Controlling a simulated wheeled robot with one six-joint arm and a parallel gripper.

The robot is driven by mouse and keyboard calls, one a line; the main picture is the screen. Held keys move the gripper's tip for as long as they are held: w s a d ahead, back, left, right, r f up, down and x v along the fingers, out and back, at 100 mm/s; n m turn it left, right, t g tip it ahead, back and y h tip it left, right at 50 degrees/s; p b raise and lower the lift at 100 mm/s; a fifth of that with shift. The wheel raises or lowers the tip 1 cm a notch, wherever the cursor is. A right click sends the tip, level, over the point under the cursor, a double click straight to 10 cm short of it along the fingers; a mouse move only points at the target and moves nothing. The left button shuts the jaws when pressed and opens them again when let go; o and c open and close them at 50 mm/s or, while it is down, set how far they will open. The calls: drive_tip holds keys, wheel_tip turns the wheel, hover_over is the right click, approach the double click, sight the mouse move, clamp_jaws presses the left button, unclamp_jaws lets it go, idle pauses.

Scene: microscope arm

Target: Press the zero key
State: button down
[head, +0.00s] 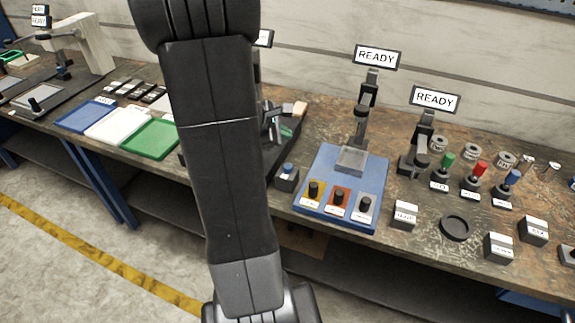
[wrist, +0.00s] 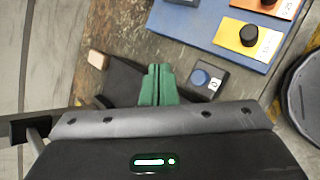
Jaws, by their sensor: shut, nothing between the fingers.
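The zero key is a small dark block with a round blue button (wrist: 200,77) and a white label reading 0. It stands on the bench beside the blue board, and it also shows in the head view (head: 287,172), just right of my arm. My gripper (wrist: 160,72) has green fingers, shut together with nothing between them. In the wrist view the fingertips are left of the key, apart from it in the picture. Their height above the bench cannot be told. In the head view my arm hides much of the area left of the key.
The blue board (head: 334,221) with several black knobs stands right of the key. A black base (wrist: 122,78) and a wooden block (wrist: 97,60) lie near the fingers. READY signs (head: 376,57), posts and small blocks crowd the bench at right. Coloured trays (head: 150,139) lie left.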

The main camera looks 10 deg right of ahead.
drive_tip(key=shift+f, duration=0.15)
drive_tip(key=b, duration=0.7)
hover_over(285, 168)
wheel_tip(285, 168, down, 8)
drive_tip(key=shift+w+r, duration=0.1)
drive_tip(key=shift+r, duration=0.05)
drive_tip(key=shift+f+b, duration=0.4)
idle(1.2)
drive_tip(key=shift+f+b, duration=0.45)
drive_tip(key=shift+b, duration=0.15)
drive_tip(key=shift+f+b, duration=0.45)
drive_tip(key=shift+b, duration=0.15)
idle(0.5)
drive_tip(key=shift+r, duration=0.1)
drive_tip(key=shift+r+p, duration=0.7)
drive_tip(key=shift+r, duration=0.15)
